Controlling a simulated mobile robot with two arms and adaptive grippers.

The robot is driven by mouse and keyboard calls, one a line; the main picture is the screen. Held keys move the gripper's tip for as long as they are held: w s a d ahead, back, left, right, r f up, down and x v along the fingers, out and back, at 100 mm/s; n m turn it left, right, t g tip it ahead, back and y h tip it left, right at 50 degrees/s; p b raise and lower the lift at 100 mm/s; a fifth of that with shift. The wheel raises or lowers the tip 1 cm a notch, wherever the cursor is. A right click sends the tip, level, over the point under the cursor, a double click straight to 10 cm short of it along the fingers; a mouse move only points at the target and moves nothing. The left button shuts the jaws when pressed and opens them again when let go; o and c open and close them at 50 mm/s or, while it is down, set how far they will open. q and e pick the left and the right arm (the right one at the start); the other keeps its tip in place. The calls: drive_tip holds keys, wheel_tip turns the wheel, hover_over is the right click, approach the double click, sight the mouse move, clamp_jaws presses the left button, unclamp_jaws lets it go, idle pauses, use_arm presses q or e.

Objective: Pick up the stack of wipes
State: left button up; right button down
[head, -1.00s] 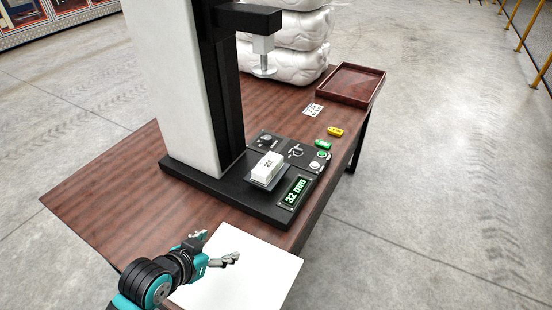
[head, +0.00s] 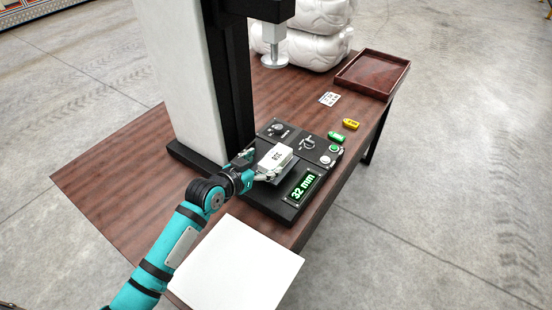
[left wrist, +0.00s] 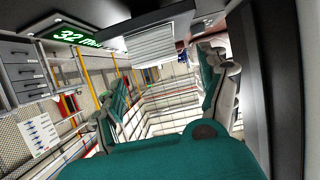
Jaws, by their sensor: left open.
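A white block-like stack with dark print on top, which I take for the stack of wipes (head: 275,157), lies on a small grey plate on the black base of the press. My left gripper (head: 259,167) is open at the stack's left end, with its fingers close to it; I cannot tell whether they touch. In the left wrist view the layered white stack (left wrist: 161,44) shows ahead of the two spread fingers (left wrist: 160,100). My right gripper is not in view.
The press column (head: 228,85) and its head (head: 274,58) stand behind and above. A green "32 mm" display (head: 303,187) is beside the stack. A white sheet (head: 238,268) lies in front. A brown tray (head: 372,74), tags and white bundles (head: 312,45) are farther back.

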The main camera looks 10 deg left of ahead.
sight(275, 157)
use_arm(q)
drive_tip(key=shift+p+x, duration=0.35)
drive_tip(key=shift+x, duration=2.7)
drive_tip(key=shift+r, duration=0.15)
drive_tip(key=c, duration=1.4)
